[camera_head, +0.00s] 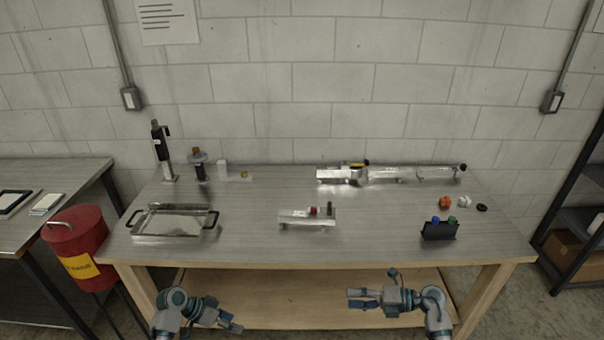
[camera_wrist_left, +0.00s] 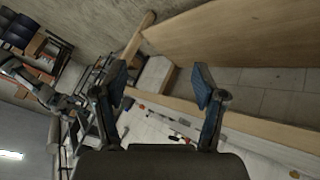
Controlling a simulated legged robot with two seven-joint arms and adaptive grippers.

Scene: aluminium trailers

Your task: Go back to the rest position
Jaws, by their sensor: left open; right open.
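My left gripper (camera_head: 231,324) is low in front of the table in the head view, below the tabletop's front edge. In the left wrist view its two fingers (camera_wrist_left: 160,95) are spread apart with nothing between them. My right gripper (camera_head: 358,298) is also in front of the table, below the tabletop, with its fingers pointing left. It is open and I see nothing in it. Both grippers are apart from the tabletop (camera_head: 260,245) and from everything on it.
A metal tray (camera_head: 174,237) with dark handles, a small aluminium trailer (camera_head: 300,216), a longer trailer assembly (camera_head: 395,174) and a black holder (camera_head: 439,232) stand on the table. A red bin (camera_head: 77,236) is at the left. Dark shelving (camera_head: 577,221) stands at the right.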

